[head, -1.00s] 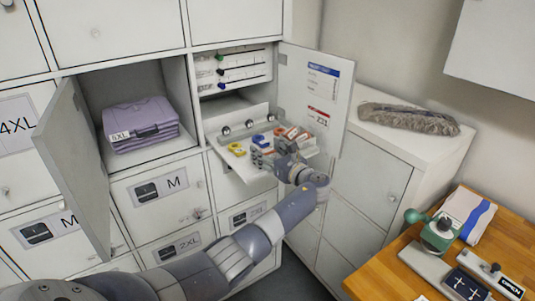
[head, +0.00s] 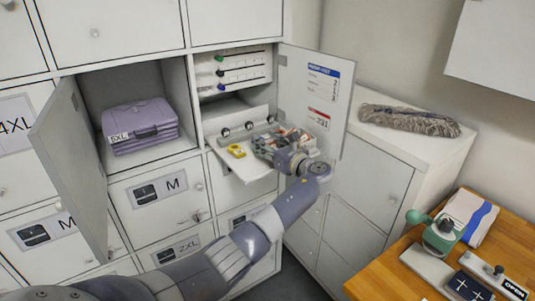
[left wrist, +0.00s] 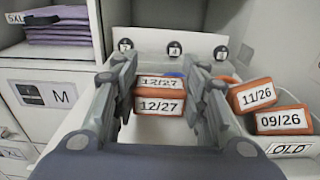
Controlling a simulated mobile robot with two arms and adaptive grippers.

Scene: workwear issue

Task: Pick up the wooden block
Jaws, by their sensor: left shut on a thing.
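My left gripper (head: 266,145) is over the pulled-out white shelf of the open locker. In the left wrist view its fingers (left wrist: 160,76) are shut on an orange-brown block (left wrist: 160,118) with white labels reading 12/27. One label faces up and one faces me; I cannot tell whether this is one block or two stacked. Whether it is wood is not clear. In the head view the gripper mostly hides the block. The right gripper is in neither view.
Orange blocks labelled 11/26 (left wrist: 250,95) and 09/26 (left wrist: 285,121) lie close to the right finger. Open locker doors stand at left (head: 72,160) and right (head: 318,100). A wooden table (head: 385,278) is at lower right.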

